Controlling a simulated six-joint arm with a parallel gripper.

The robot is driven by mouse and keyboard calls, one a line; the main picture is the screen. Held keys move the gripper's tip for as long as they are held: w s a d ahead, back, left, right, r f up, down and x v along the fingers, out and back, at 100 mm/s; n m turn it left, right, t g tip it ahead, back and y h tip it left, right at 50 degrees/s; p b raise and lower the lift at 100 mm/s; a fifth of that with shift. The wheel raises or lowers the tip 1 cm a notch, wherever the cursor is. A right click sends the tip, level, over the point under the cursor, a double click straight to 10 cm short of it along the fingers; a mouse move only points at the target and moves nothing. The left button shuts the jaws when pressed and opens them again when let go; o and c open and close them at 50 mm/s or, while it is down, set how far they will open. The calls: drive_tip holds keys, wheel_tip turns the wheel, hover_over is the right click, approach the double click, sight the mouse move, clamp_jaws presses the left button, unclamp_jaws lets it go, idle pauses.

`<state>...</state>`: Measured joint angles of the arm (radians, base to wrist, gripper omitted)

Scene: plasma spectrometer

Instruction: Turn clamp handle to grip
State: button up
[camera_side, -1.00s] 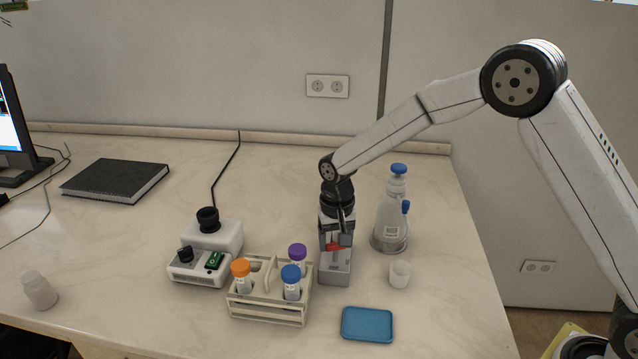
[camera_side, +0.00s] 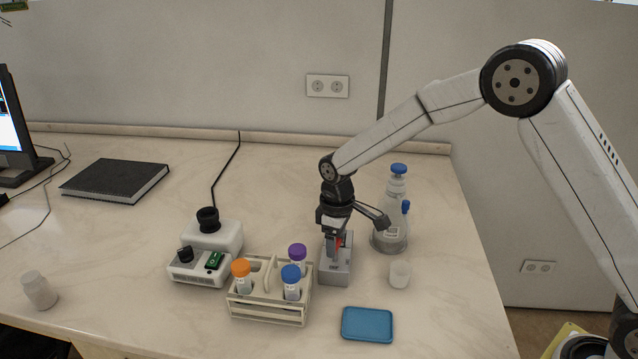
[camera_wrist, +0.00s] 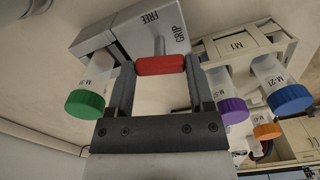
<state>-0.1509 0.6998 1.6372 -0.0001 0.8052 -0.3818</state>
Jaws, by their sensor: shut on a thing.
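The grey clamp block (camera_side: 336,272) stands on the bench, right of the tube rack. In the wrist view the clamp (camera_wrist: 135,30) carries the printed words FREE and GRIP. Its red handle (camera_wrist: 160,65) lies across between my gripper's fingers (camera_wrist: 160,80), and its stem points up between the two words, close to GRIP. A bit of the red handle (camera_side: 342,240) shows in the side view. My gripper (camera_side: 338,240) is shut on the handle from above. A green-capped tube (camera_wrist: 85,103) sits at the clamp's left in the wrist view; in the side view it is hidden.
The rack (camera_side: 268,312) with orange, purple and blue-capped tubes stands close left of the clamp. A wash bottle (camera_side: 390,222) and a small white cup (camera_side: 399,274) are on the right. A blue tray (camera_side: 367,325) lies in front. A mixer (camera_side: 212,238) stands farther left.

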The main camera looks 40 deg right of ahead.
drive_tip(key=shift+n, duration=1.3)
drive_tip(key=o, duration=1.2)
drive_tip(key=shift+o, duration=0.2)
drive_tip(key=shift+r, duration=0.15)
drive_tip(key=shift+r, duration=3.75)
drive_tip(key=shift+r, duration=0.1)
wheel_tip(320, 180, up, 8)
hover_over(337, 244)
drive_tip(key=shift+w, duration=0.2)
drive_tip(key=shift+s+f, duration=0.1)
drive_tip(key=shift+f, duration=0.1)
